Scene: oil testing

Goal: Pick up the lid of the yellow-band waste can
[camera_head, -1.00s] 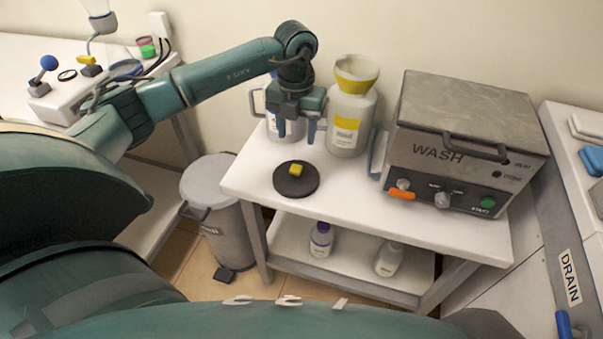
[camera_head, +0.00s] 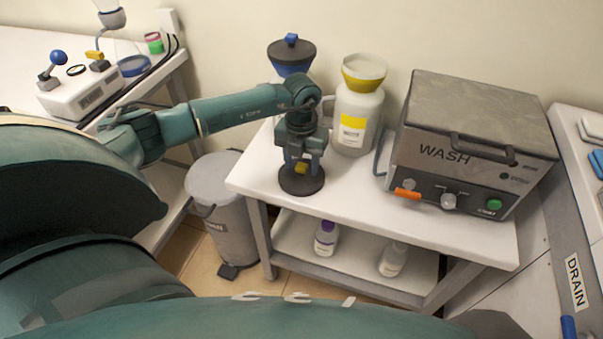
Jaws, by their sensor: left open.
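The lid is a dark round disc (camera_head: 301,184) with a yellow knob (camera_head: 302,168) on top. It lies flat on the white table, in front of the yellow-band can. My left gripper (camera_head: 302,167) is open right over the lid, with its fingers on either side of the yellow knob. The arm partly hides the knob, so I cannot tell whether the fingers touch it. The yellow-band waste can (camera_head: 352,118) stands upright behind, open at the top with a yellow funnel-like rim (camera_head: 364,72). My right gripper is not in view.
A blue-rimmed can with a dark lid and blue knob (camera_head: 291,50) stands behind my left arm. The WASH machine (camera_head: 470,140) fills the table's right side. Bottles (camera_head: 326,238) stand on the lower shelf. A grey bin (camera_head: 215,180) stands left. The table's front middle is clear.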

